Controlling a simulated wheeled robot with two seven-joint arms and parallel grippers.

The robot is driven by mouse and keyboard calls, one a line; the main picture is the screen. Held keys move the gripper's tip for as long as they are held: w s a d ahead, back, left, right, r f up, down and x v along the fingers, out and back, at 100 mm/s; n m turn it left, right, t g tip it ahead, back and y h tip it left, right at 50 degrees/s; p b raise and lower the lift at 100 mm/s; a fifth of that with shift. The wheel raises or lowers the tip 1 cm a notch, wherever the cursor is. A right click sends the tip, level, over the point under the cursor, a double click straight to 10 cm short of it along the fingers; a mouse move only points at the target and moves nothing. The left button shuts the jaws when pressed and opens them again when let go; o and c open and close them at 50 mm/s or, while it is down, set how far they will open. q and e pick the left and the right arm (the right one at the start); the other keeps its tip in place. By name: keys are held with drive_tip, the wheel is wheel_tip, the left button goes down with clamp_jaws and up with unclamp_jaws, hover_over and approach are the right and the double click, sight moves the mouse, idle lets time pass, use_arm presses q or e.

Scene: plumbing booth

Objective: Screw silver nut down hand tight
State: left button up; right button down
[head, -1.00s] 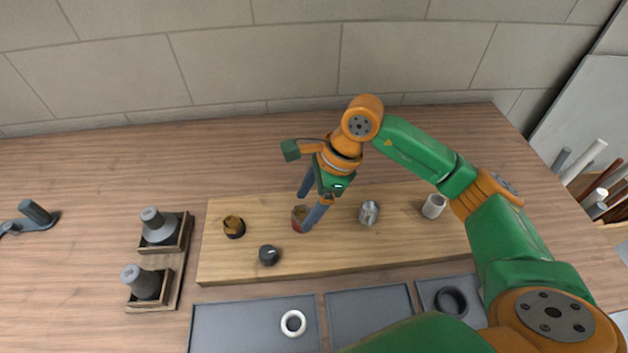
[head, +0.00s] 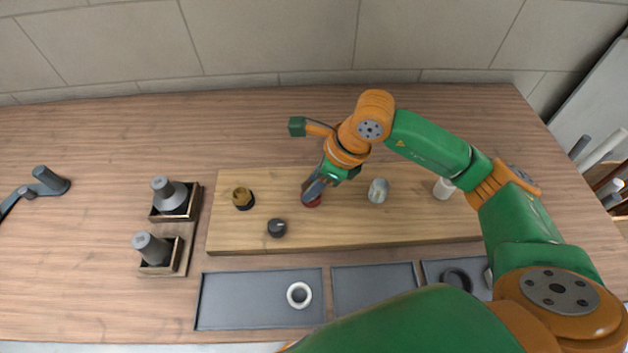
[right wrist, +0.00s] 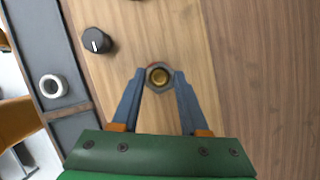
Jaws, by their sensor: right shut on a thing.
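The silver nut (right wrist: 150,70) is a grey hex ring around a brass-coloured core in the right wrist view. It sits on a fitting with a red base (head: 312,201) on the wooden board (head: 340,236). My right gripper (right wrist: 159,78) points down at the board, with its two blue-grey fingers shut on opposite sides of the nut. In the head view the right gripper (head: 315,189) hides most of the nut.
The board also carries a brass fitting (head: 242,198), a black knob (head: 277,228), a silver fitting (head: 378,190) and a white cylinder (head: 443,188). A grey tray (head: 240,300) with a white ring (head: 299,295) lies in front. Grey cones (head: 170,192) stand in wooden holders at left.

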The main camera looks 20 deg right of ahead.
drive_tip(key=shift+s+m+h, duration=0.1)
drive_tip(key=shift+m+h, duration=0.2)
drive_tip(key=shift+m, duration=0.6)
drive_tip(key=m, duration=0.1)
drive_tip(key=m+t+b, duration=0.1)
drive_tip(key=shift+a+f+m+h, duration=0.2)
drive_tip(key=shift+m+h, duration=0.2)
drive_tip(key=m+h, duration=0.1)
drive_tip(key=m, duration=0.3)
drive_tip(key=shift+a+m+t+h+b, duration=0.15)
drive_tip(key=shift+m+t+h+b, duration=0.15)
drive_tip(key=shift+m+t+h, duration=0.1)
drive_tip(key=m+h, duration=0.1)
drive_tip(key=m, duration=0.1)
drive_tip(key=shift+m, duration=0.3)
drive_tip(key=shift+m+h, duration=0.3)
drive_tip(key=shift+m, duration=0.3)
unclamp_jaws()
